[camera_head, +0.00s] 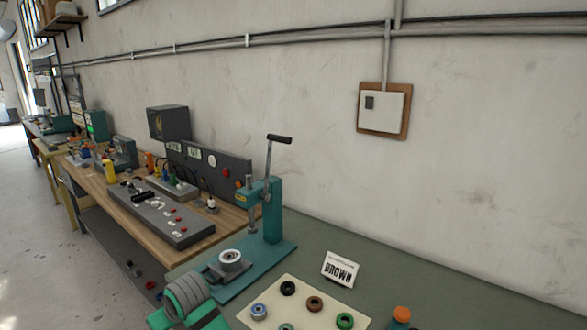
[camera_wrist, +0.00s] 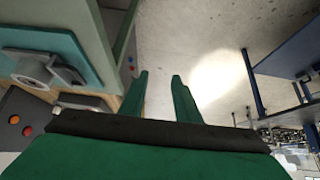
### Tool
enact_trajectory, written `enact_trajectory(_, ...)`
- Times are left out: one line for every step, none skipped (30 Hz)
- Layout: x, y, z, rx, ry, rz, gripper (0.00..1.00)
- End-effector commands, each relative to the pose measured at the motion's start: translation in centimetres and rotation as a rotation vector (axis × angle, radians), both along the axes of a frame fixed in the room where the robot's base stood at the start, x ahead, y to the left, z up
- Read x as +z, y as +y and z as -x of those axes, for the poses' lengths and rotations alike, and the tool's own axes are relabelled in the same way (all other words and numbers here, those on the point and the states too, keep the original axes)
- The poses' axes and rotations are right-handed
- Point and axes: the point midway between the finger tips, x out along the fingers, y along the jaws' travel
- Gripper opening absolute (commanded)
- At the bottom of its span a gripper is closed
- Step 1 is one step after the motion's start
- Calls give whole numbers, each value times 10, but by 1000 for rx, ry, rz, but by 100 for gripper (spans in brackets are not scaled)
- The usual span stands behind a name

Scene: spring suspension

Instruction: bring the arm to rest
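My gripper (camera_wrist: 160,76) shows in the wrist view as two green fingers with a clear gap between them. The gap holds nothing, and pale floor shows behind it. In the head view a green and grey part of my arm (camera_head: 187,300) is at the bottom left, in front of the teal press (camera_head: 272,210). The fingertips cannot be made out in that view. The teal press base (camera_wrist: 45,50) also shows at the upper left of the wrist view, to the left of the fingers.
A cream mat (camera_head: 270,292) with several coloured rings and a BROWN sign (camera_head: 340,269) are on the green bench. A wooden bench (camera_head: 100,184) with a grey control panel (camera_head: 160,214) stands to the left. A blue table (camera_wrist: 285,45) is at the right of the wrist view.

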Motion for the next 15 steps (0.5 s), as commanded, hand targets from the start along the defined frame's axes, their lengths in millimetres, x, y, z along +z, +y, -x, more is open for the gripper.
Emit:
enact_trajectory(-13, 3, 6, -12, 8, -45, 29)
enact_trajectory(-19, 5, 8, -21, 7, -72, 29)
enact_trajectory(-27, 7, 12, -34, 5, -109, 29)
enact_trajectory(-32, 8, 14, -45, 4, -137, 29)
enact_trajectory(-37, 10, 16, -56, 1, -166, 29)
enact_trajectory(-44, 11, 20, -71, -2, -200, 29)
enact_trajectory(-49, 11, 22, -84, -4, -225, 29)
enact_trajectory(-54, 12, 26, -96, -6, -250, 29)
enact_trajectory(-60, 12, 30, -114, -9, -282, 29)
enact_trajectory(-65, 13, 33, -127, -12, -306, 29)
enact_trajectory(-69, 13, 36, -140, -15, -330, 29)
enact_trajectory(-76, 12, 41, -160, -19, -359, 29)
enact_trajectory(-80, 12, 44, -175, -23, -380, 29)
enact_trajectory(-84, 11, 48, -189, -26, -401, 29)
enact_trajectory(-91, 9, 53, -210, -30, -428, 29)
